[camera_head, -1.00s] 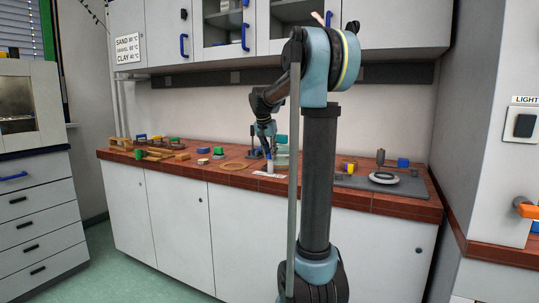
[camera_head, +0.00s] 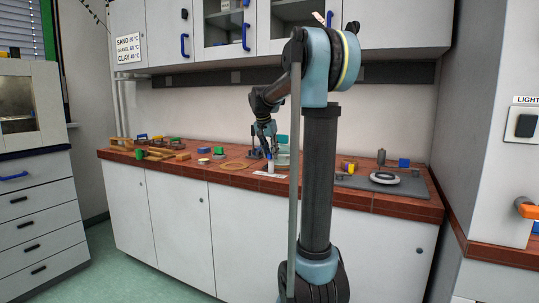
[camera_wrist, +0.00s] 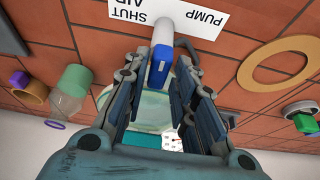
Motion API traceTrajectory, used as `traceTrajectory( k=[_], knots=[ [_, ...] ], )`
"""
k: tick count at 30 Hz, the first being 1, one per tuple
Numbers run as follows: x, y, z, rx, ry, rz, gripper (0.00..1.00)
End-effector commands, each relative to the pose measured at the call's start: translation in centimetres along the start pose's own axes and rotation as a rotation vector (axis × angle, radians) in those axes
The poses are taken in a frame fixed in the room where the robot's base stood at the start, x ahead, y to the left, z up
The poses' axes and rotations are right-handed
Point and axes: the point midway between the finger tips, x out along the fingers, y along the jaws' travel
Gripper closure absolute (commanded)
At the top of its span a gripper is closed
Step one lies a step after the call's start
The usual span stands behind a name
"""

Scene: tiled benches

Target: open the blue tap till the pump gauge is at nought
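The blue tap (camera_wrist: 161,66) sits on a pale round post (camera_wrist: 163,33) in the wrist view. My gripper (camera_wrist: 161,54) is open, with one finger on each side of the tap and a small gap on both sides. A white label (camera_wrist: 205,14) reading PUMP, AIR and SHUT lies by the post, upside down here. Behind the tap is a pale greenish glass vessel (camera_wrist: 150,110). Part of a white gauge face (camera_wrist: 172,139) shows between the fingers; its needle cannot be read. In the head view my gripper (camera_head: 270,148) is above the post (camera_head: 271,168).
A tan ring (camera_head: 235,166) lies left of the post on the red tiled bench (camera_head: 228,178). Blocks and wooden pieces (camera_head: 160,154) lie farther left. A grey mat (camera_head: 410,186) with a round stand (camera_head: 384,178) is at the right.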

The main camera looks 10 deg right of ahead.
Motion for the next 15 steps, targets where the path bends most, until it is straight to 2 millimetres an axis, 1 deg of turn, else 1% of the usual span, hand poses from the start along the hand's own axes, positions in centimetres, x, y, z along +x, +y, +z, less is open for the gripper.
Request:
traceTrajectory(
  k=[5, 15],
  knots=[
    [-1.8, 0.0, 0.0, -0.001, 0.0, 0.0, 0.75],
    [-8.1, -0.1, -0.1, -0.001, 0.0, -0.001, 0.75]
  ],
)
